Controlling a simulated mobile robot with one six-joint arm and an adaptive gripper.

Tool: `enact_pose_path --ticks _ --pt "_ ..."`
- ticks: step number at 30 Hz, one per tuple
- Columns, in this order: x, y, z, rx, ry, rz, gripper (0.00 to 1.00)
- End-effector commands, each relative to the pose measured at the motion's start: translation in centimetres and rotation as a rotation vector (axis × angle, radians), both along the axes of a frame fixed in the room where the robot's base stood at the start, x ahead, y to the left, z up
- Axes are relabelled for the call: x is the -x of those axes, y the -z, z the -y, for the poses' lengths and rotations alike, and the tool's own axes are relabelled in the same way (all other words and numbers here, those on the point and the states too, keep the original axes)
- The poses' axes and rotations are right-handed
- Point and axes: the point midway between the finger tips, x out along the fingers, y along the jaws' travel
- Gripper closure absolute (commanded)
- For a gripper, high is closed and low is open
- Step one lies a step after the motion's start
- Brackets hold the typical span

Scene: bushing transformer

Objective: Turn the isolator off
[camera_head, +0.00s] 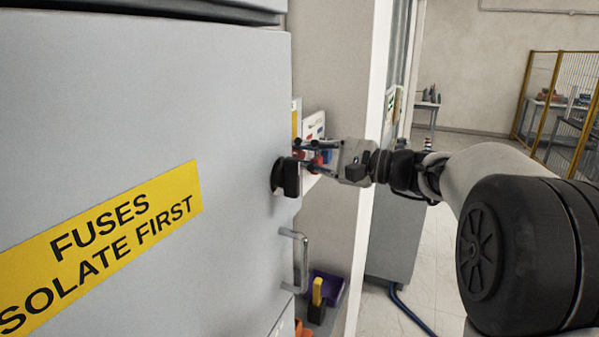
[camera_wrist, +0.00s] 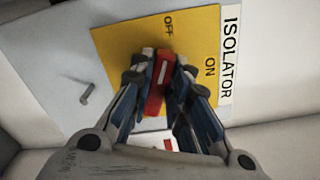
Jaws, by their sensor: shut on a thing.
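The isolator is a yellow plate (camera_wrist: 128,40) marked OFF and ON, with a red handle (camera_wrist: 154,100) on it. In the wrist view, my gripper (camera_wrist: 163,72) has its blue-and-black fingers on both sides of the red handle and is shut on it. The far end of the handle points roughly toward the OFF mark (camera_wrist: 170,25); the ON mark (camera_wrist: 210,67) lies to its right. In the head view, my gripper (camera_head: 312,157) reaches in from the right beside the cabinet edge. There the isolator is mostly hidden by the cabinet door.
The grey cabinet door (camera_head: 130,120) carries a yellow "FUSES ISOLATE FIRST" label (camera_head: 110,245), a black knob (camera_head: 287,177) close to my gripper and a metal pull handle (camera_head: 299,260). A purple bin (camera_head: 327,287) sits below. Open floor lies to the right.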

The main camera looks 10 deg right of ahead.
Motion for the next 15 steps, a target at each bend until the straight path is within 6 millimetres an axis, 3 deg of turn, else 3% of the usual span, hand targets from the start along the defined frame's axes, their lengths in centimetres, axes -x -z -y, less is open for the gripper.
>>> enact_pose_path --ticks 15 --pt "0.07 0.67 -0.05 0.21 0.0 0.289 1.0"
